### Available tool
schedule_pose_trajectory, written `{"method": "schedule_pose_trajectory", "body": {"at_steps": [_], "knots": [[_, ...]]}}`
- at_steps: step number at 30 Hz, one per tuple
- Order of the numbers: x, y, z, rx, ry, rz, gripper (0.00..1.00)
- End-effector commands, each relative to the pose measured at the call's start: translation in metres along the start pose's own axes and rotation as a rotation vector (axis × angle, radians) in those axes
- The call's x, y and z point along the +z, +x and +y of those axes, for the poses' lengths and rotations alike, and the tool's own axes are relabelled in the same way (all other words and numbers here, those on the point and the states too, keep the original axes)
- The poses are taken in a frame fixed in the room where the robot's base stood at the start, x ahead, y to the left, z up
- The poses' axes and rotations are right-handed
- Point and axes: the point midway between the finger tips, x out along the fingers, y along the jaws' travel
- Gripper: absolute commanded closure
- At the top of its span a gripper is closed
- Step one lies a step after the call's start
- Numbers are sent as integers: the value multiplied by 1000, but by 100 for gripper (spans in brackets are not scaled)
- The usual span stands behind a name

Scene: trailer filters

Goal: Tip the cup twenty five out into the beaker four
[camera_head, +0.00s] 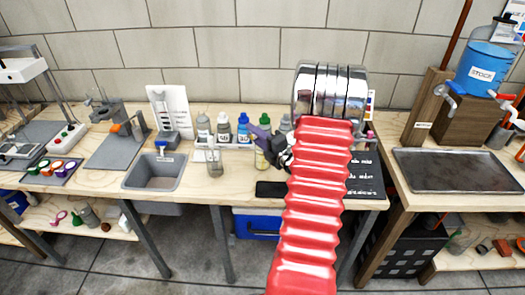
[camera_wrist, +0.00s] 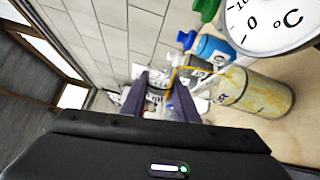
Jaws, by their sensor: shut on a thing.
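My gripper (camera_head: 264,139), with purple fingers, is over the back of the middle bench in the head view. In the wrist view the fingers of my gripper (camera_wrist: 159,96) are closed on a small clear cup (camera_wrist: 156,97) with dark marking that looks like "ml"; its number is not fully readable. The cup is hidden in the head view, and I cannot tell its contents or tilt. A clear vessel (camera_head: 215,162) stands left of my gripper, in front of the bottle row. I cannot read a four on it or on any beaker.
A yellowish bottle (camera_wrist: 255,88) with a thin spout stands close right of my gripper. Several capped bottles (camera_head: 223,127) line the back. A dial thermometer (camera_wrist: 268,22) is near the wrist camera. A grey sink (camera_head: 155,172) is left; a metal tray (camera_head: 455,170) is right.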

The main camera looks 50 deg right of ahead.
Motion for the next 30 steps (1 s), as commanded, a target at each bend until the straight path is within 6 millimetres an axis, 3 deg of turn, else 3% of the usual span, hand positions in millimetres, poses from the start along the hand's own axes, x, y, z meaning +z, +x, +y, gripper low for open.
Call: {"method": "schedule_pose_trajectory", "body": {"at_steps": [30], "knots": [[1, 0, 2, 0, 74, -3, 95]]}}
